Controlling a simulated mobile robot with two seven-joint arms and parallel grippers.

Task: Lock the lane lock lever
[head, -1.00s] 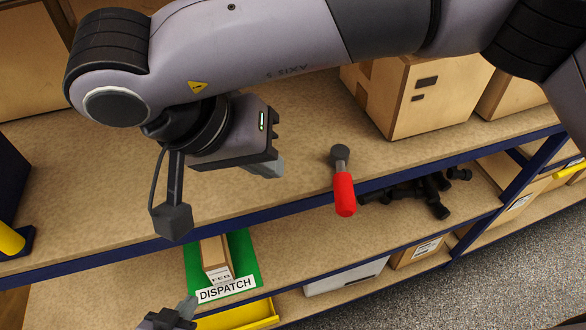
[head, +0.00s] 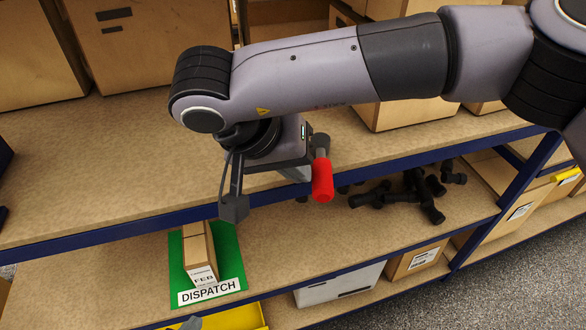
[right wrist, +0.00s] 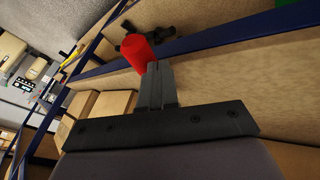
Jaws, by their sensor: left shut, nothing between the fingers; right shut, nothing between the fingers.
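The lane lock lever (head: 322,182) has a red grip and a grey pivot at the front edge of the upper shelf, and its grip hangs downward. Its red grip also shows in the right wrist view (right wrist: 139,53), just beyond the fingertips. My right gripper (head: 303,174) is shut and empty, close beside the left side of the red grip. Its closed fingers show in the right wrist view (right wrist: 155,78); I cannot tell whether they touch the grip. My left gripper (head: 190,323) shows only as a tip at the bottom edge, shut.
The blue shelf edge (head: 110,233) runs behind the lever. Below it are a green DISPATCH mat (head: 230,262) with a carton (head: 200,262), several black fittings (head: 415,190) and a white bin (head: 340,285). Cartons (head: 150,45) stand at the back of the upper shelf.

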